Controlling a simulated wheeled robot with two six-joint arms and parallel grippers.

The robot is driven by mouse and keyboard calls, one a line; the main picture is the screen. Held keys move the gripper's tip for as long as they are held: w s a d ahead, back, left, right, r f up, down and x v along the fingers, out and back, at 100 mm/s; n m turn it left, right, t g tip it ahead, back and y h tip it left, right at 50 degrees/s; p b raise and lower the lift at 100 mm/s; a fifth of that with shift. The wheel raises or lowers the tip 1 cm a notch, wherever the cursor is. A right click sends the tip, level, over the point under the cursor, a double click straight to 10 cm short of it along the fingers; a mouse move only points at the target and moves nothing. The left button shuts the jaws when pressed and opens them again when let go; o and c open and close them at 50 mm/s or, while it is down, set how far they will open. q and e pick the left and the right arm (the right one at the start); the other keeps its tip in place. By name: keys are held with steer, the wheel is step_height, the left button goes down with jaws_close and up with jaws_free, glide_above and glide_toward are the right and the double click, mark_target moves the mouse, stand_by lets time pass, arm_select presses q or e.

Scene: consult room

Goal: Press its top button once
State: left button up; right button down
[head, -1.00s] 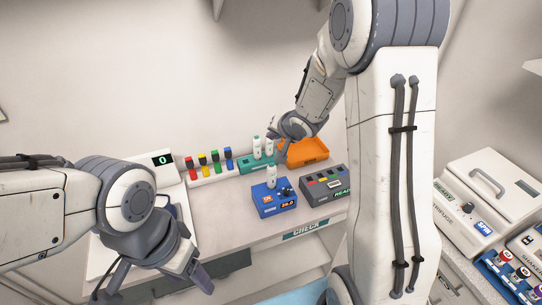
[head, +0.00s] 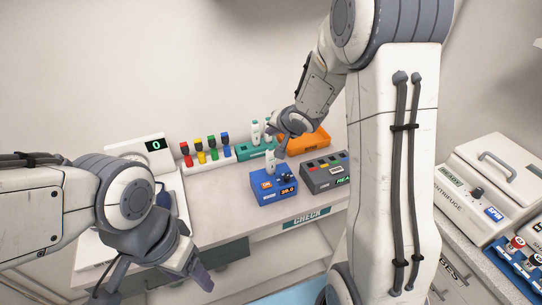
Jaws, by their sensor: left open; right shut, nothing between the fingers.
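A blue device (head: 268,196) with a lit number display stands on the counter. A small white bottle (head: 270,163) stands upright at its back, and a dark knob-like part shows on its top right. A grey device (head: 318,180) with coloured buttons on top and a green-lit display stands to its right. My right gripper (head: 280,143) is shut and empty, pointing down behind and above the blue device, close to the bottle in the picture; I cannot tell whether they touch. My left gripper (head: 195,272) is open and empty at lower left, in front of the counter edge.
Behind are a teal rack (head: 248,151) with white bottles, an orange tray (head: 316,139) and a white rack (head: 207,161) of coloured-capped bottles. A scale display (head: 155,145) reads 0 at left. A centrifuge (head: 497,195) stands at right. The counter front (head: 250,222) is clear.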

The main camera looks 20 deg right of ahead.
mark_target(272, 157)
step_height(272, 157, down, 3)
steer(key=shift+f+b, duration=0.1)
steer(key=shift+b, duration=0.7)
arm_select(q)
step_height(272, 157, down, 3)
steer(key=shift+r, duration=0.1)
arm_select(e)
steer(key=shift+f, duration=0.1)
stand_by(1.0)
steer(key=shift+f, duration=0.35)
arm_select(q)
steer(key=shift+f+b, duration=0.4)
arm_select(e)
steer(key=shift+f, duration=0.45)
steer(key=shift+r, duration=0.1)
stand_by(0.4)
arm_select(q)
steer(key=shift+r+p, duration=1.1)
arm_select(e)
steer(key=shift+r, duration=0.8)
